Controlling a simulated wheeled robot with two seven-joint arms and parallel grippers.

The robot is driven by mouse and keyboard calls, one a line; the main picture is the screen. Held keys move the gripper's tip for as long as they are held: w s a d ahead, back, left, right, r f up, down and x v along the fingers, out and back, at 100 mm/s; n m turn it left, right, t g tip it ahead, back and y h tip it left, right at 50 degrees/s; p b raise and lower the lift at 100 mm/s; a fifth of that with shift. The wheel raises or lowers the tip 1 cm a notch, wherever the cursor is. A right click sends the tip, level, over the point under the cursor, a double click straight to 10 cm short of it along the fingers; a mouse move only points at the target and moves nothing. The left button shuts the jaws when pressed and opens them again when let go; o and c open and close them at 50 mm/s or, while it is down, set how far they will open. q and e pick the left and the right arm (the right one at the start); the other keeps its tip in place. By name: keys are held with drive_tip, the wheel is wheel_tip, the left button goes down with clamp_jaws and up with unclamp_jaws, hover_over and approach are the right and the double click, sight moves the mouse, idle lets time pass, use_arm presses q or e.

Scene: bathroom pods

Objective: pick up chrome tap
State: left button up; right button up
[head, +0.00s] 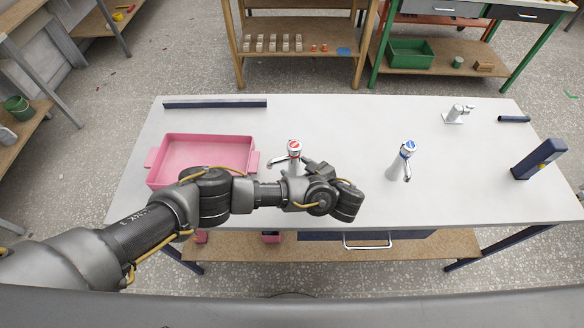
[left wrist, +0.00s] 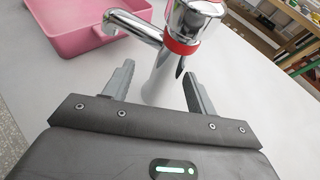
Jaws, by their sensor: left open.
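A chrome tap with a red-marked top (head: 293,150) stands upright on the white table, its spout pointing left. In the left wrist view the same tap (left wrist: 158,80) shows close up, with a red ring below its head. My left gripper (left wrist: 158,70) is open, with one finger on each side of the tap's body in that picture. Whether the fingers touch it, I cannot tell. In the head view my wrist hides most of the gripper and the tap's base. A second chrome tap with a blue-marked top (head: 402,160) stands further right. A smaller chrome tap (head: 458,113) stands at the back right.
A pink tray (head: 205,137) lies left of the red-marked tap; it also shows in the left wrist view (left wrist: 70,45). A dark bar (head: 215,104) lies along the back edge. The table between the two taller taps is clear.

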sight(298, 169)
use_arm(q)
drive_tip(key=w+f+b, duration=0.1)
drive_tip(key=b, duration=0.1)
drive_tip(key=w+a+f+b, duration=0.1)
drive_tip(key=b, duration=0.1)
drive_tip(key=shift+w, duration=0.25)
drive_tip(key=shift+w+a+p, duration=0.45)
drive_tip(key=shift+w+a, duration=0.1)
drive_tip(key=shift+w, duration=0.25)
drive_tip(key=shift+w+a, duration=0.1)
clamp_jaws()
